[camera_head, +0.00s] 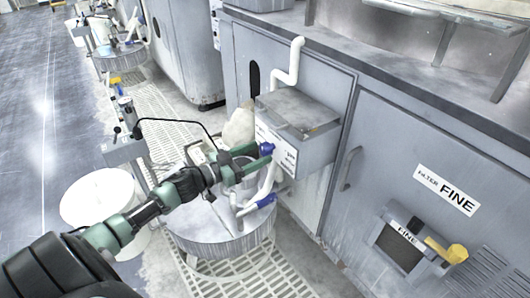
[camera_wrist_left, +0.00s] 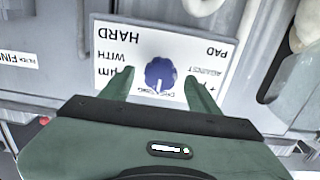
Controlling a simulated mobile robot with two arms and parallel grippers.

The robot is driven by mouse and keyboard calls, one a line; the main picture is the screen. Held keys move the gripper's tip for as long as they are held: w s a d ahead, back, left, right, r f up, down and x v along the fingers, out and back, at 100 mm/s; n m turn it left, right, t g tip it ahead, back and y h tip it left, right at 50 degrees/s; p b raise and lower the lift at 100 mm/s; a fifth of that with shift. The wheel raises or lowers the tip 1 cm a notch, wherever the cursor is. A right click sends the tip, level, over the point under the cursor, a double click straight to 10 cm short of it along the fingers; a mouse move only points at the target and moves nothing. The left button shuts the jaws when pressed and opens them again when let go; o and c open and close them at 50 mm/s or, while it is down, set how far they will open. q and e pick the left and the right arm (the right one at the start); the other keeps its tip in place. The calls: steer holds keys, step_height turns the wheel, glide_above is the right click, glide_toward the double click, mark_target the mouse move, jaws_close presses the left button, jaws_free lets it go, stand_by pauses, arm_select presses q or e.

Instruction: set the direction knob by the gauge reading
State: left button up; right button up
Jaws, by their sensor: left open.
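The blue direction knob (camera_wrist_left: 160,74) sits on a white label plate (camera_wrist_left: 112,42) in the left wrist view, with a pale mark on its lower side. The plate's words appear upside down: HARD, PAD, WITH, AGAINST and µm. In the head view the knob (camera_head: 266,149) is on the front of a grey box (camera_head: 310,143). My left gripper (camera_wrist_left: 155,88) is open, its green fingers on either side of the knob with gaps visible. It also shows in the head view (camera_head: 262,158). I cannot make out a gauge. My right gripper is not in view.
A round platen (camera_head: 205,243) with pipes and a blue lever (camera_head: 262,202) stands below the box. A white round lid (camera_head: 97,197) is at left. The grey cabinet at right carries a FILTER FINE sign (camera_head: 447,189) and a yellow handle (camera_head: 449,251). The floor far left is clear.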

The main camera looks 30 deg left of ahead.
arm_select(q)
steer(key=shift+x, duration=1.4)
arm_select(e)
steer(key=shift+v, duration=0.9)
arm_select(q)
steer(key=shift+f, duration=0.1)
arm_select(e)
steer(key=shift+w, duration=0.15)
arm_select(q)
steer(key=shift+a, duration=0.1)
jaws_close()
steer(key=shift+m+p, duration=0.3)
steer(key=shift+m, duration=1.9)
steer(key=shift+m+p, duration=0.35)
steer(key=shift+m, duration=1.85)
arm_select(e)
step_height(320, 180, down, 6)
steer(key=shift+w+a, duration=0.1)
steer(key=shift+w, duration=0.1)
